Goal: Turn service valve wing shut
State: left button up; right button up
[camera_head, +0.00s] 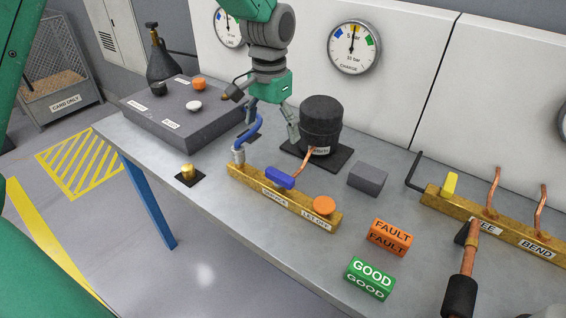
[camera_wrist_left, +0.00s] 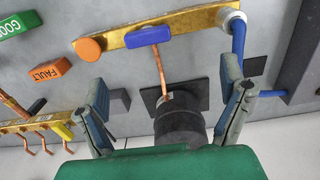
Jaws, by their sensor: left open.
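The blue valve wing (camera_head: 280,178) sits on the brass bar (camera_head: 325,222), roughly lengthwise along it, with a label in front that is hard to read. An orange round knob (camera_head: 324,205) is at the bar's near right end. The wing also shows in the left wrist view (camera_wrist_left: 149,36), beyond the fingertips. My left gripper (camera_head: 271,124) is open and empty, above the bench behind the bar and apart from the wing. Its two spread fingers show in the wrist view (camera_wrist_left: 165,76). My right gripper is not in view.
A blue hose (camera_head: 250,134) rises from the bar's left end, close to my left fingers. A black compressor (camera_head: 320,125) stands just behind, with a copper pipe to the bar. FAULT (camera_head: 390,236) and GOOD (camera_head: 369,279) blocks lie at front right. A second brass bar (camera_head: 510,228) is right.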

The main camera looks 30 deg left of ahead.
pick_arm(q)
send_over(280, 175)
jog(key=d, duration=0.2)
jog(key=f, duration=0.6)
jog(key=shift+a+f, duration=0.15)
jog(key=shift+a, duration=0.05)
jog(key=f, duration=0.2)
jog(key=a+f, duration=0.1)
jog(key=shift+w+f, duration=0.15)
jog(key=shift+f, duration=0.2)
jog(key=a+f, duration=0.2)
jog(key=f, duration=0.1)
jog(key=shift+a+f, duration=0.15)
jog(key=shift+a, duration=0.1)
jog(key=shift+d+r, duration=0.2)
jog(key=shift+d, duration=1.2)
jog(key=c, duration=1)
jog(key=shift+s+a+f, duration=0.1)
jog(key=shift+a, duration=0.35)
jog(key=shift+s+a+f, duration=0.1)
jog(key=shift+a, duration=0.3)
jog(key=shift+c, duration=0.8)
jog(key=shift+d, duration=0.5)
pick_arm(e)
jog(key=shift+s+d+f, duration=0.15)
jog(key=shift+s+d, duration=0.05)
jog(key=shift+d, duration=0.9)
